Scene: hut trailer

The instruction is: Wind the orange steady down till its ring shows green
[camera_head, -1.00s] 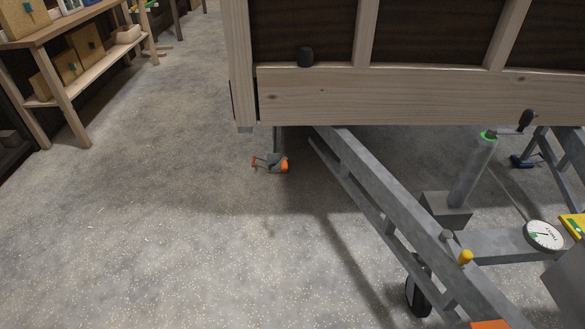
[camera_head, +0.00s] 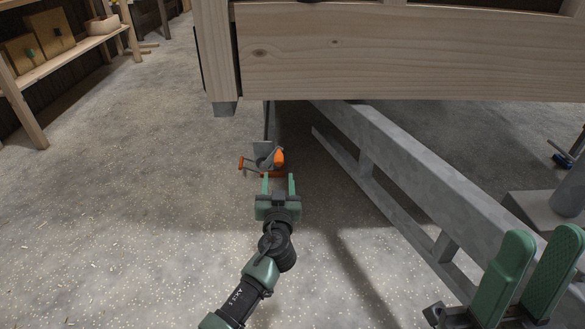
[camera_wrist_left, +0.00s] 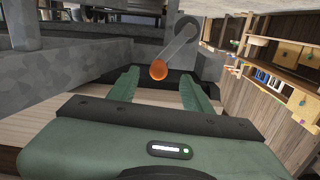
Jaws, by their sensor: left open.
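The orange steady (camera_head: 278,160) hangs under the front corner of the wooden hut, with orange parts and a grey arm low near the floor. Its ring colour cannot be made out. My left gripper (camera_head: 278,179) is open, just in front of and slightly below the steady in the head view. In the left wrist view, an orange knob (camera_wrist_left: 159,70) on a grey crank arm (camera_wrist_left: 180,44) shows ahead, between and beyond the open fingertips, apparently not gripped. My right gripper (camera_head: 535,245) is at the lower right, with a gap between its green fingers and nothing seen in it.
The grey trailer drawbar (camera_head: 390,160) runs diagonally down to the right of my left arm. The hut's wooden beam (camera_head: 400,55) overhangs above. A shelf unit (camera_head: 62,58) stands at the back left. The floor to the left is clear.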

